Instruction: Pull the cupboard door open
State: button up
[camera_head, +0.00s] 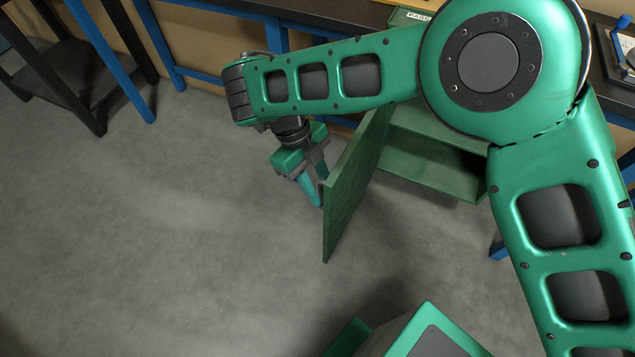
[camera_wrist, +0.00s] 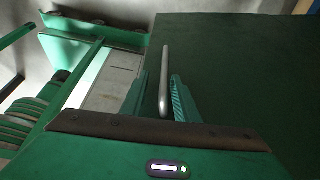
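The cupboard door (camera_head: 348,195) is a dark green panel standing swung well open from the green cupboard (camera_head: 440,180), whose shelf and inside show. In the wrist view the door (camera_wrist: 240,75) fills the right side. A grey bar handle (camera_wrist: 165,72) stands out from its face. My gripper (camera_head: 317,190) is at the left face of the door in the head view. In the wrist view its two green fingers are apart, one on each side of the handle, with small gaps showing. The head view hides the handle and the exact contact.
A workbench with blue legs (camera_head: 278,42) runs along the back. A dark stand (camera_head: 65,70) is at the upper left. Grey floor (camera_head: 170,240) is clear left of the door. My own base shows at the bottom.

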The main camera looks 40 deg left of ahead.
jog(key=shift+w+r, duration=0.1)
jog(key=shift+a+r, duration=0.2)
jog(key=shift+r, duration=0.05)
jog(key=v, duration=1)
jog(key=shift+d, duration=0.1)
